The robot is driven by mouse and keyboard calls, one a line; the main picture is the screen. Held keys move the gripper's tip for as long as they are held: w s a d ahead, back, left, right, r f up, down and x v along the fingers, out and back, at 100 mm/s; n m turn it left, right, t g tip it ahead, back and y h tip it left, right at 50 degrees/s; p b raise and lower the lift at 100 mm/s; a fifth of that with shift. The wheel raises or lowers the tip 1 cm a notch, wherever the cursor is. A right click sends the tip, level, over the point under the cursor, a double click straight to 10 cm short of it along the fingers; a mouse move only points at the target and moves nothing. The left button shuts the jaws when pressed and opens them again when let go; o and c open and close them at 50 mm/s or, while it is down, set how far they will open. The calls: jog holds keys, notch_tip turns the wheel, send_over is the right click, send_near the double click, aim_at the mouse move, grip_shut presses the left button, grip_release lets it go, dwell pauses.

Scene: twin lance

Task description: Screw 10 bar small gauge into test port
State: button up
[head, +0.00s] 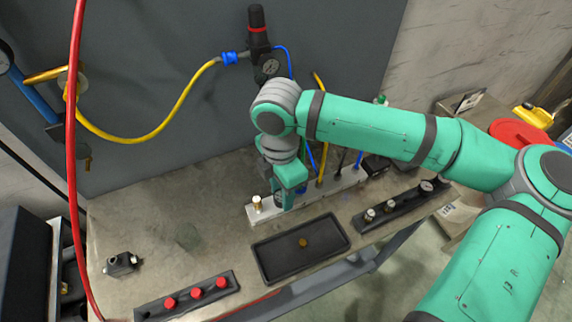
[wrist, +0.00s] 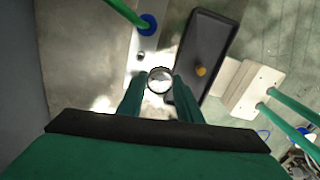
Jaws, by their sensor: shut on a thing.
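My gripper (wrist: 160,92) is shut on a small round gauge (wrist: 159,80), whose pale face shows between the fingertips in the wrist view. In the head view my gripper (head: 287,203) points down at the pale port block (head: 328,191), near its left part. The block also shows in the wrist view (wrist: 136,72), just beyond the fingers. The gauge is mostly hidden by my gripper in the head view. Its stem and the test port under it are hidden, so I cannot tell whether they touch.
A black tray (head: 268,267) in front of the block holds a brass piece (head: 303,243). A black rack with gauges (head: 405,204) lies to the right. A rack with red knobs (head: 196,293) is front left. Coloured hoses rise behind the block. The left bench is mostly clear.

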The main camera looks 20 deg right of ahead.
jog(key=w+r+m, duration=0.1)
jog(key=w+r, duration=0.3)
jog(key=shift+w+d, duration=0.15)
jog(key=shift+d, duration=0.25)
jog(key=shift+f, duration=2.8)
jog(key=shift+f+m, duration=0.3)
jog(key=shift+f, duration=0.95)
jog(key=o, duration=1.1)
notch_tip(320, 180, up, 11)
